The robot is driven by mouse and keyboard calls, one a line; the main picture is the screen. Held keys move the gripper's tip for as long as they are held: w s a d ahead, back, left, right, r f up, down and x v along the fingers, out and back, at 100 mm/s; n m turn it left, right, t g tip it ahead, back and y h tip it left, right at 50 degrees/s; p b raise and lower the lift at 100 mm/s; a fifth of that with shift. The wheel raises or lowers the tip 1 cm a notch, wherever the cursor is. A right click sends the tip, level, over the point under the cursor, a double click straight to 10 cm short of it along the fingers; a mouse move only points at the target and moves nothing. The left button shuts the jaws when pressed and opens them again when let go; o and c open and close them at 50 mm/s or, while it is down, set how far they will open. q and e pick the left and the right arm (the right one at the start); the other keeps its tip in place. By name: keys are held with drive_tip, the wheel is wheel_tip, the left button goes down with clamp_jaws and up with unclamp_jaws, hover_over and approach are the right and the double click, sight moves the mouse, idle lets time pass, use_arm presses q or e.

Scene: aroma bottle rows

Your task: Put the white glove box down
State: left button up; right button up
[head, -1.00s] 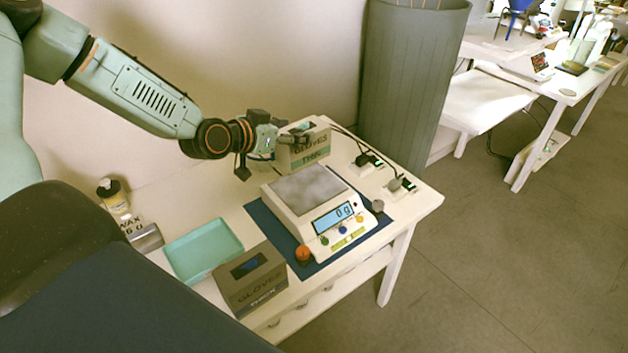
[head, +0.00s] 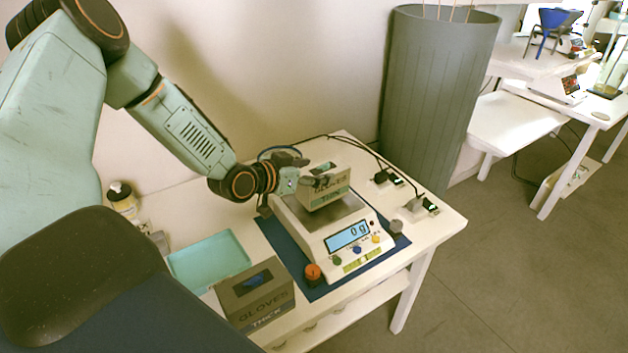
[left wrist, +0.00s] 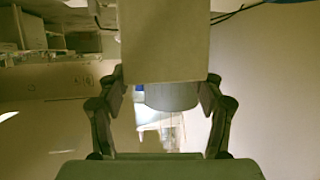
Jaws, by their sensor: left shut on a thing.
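My left gripper (head: 316,181) is shut on the white glove box (head: 328,192), which has a green band reading "THICK". The box is upright over the rear part of the scale's weighing plate (head: 343,214); I cannot tell whether it touches the plate. The scale (head: 327,238) reads 0 g. In the left wrist view, the glove box (left wrist: 164,40) sits between the fingers of my left gripper (left wrist: 162,88) and fills the upper middle. My right gripper is not in view.
A brown glove box (head: 257,297) stands at the table's front, beside a turquoise tray (head: 208,262). The scale is on a blue mat (head: 272,232). Plugs and cables (head: 413,205) lie at the right. A bottle (head: 122,197) stands at the left. A grey bin (head: 437,95) is behind.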

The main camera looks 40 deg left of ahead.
use_arm(q)
drive_tip(key=shift+s+d+f, duration=0.15)
drive_tip(key=shift+s+f, duration=0.15)
drive_tip(key=shift+f, duration=0.25)
drive_tip(key=shift+w+f, duration=0.2)
drive_tip(key=shift+w, duration=0.25)
drive_tip(key=o, duration=1.5)
drive_tip(key=shift+w+f, duration=0.1)
drive_tip(key=shift+f, duration=0.05)
drive_tip(key=shift+c, duration=0.2)
drive_tip(key=shift+o, duration=2)
drive_tip(key=shift+s+r, duration=0.35)
drive_tip(key=shift+s, duration=0.1)
drive_tip(key=shift+w+f, duration=0.25)
drive_tip(key=shift+w, duration=0.05)
drive_tip(key=p+v, duration=0.1)
drive_tip(key=v, duration=0.1)
drive_tip(key=p+v, duration=0.1)
drive_tip(key=v, duration=0.1)
drive_tip(key=shift+s+r+p, duration=0.25)
drive_tip(key=shift+r+p, duration=0.05)
drive_tip(key=shift+r, duration=0.1)
drive_tip(key=p+v, duration=0.7)
drive_tip(key=shift+s, duration=0.35)
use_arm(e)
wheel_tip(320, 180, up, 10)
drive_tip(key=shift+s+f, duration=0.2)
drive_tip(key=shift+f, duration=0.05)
use_arm(q)
drive_tip(key=shift+f, duration=0.1)
